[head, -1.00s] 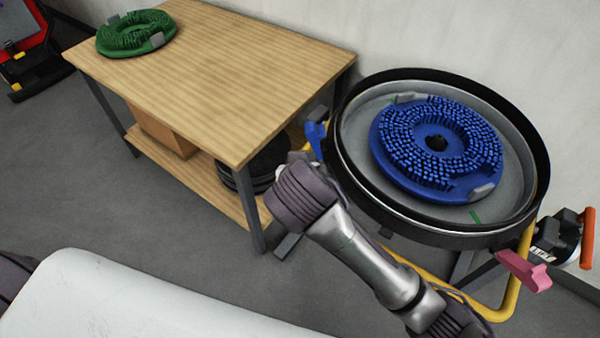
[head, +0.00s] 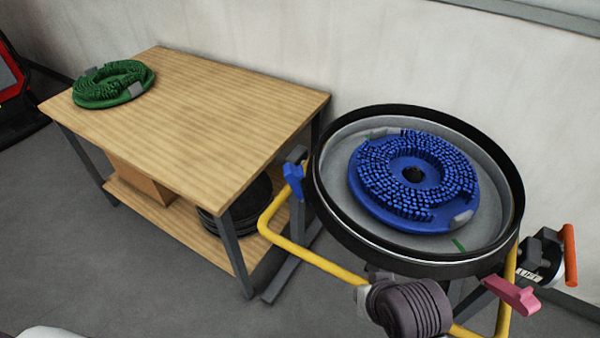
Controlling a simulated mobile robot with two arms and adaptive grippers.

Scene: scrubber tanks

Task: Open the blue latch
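The blue latch (head: 293,180) sticks out from the left side of the round black-rimmed tank (head: 330,215), near the table's right corner. It stands clear, with nothing of mine touching it. A dark ribbed part of my arm is at the bottom, in front of the tank and over the yellow tube frame. A small light tip shows at its left, but the gripper fingers are not distinguishable. I cannot tell which arm it is from this view. No other gripper shows.
A blue brush disc (head: 375,200) lies in the tank. A pink latch (head: 512,294) and an orange-handled lever (head: 570,255) are at right. The yellow tube frame (head: 310,257) runs below. A wooden table (head: 215,115) bears a green brush disc (head: 88,96).

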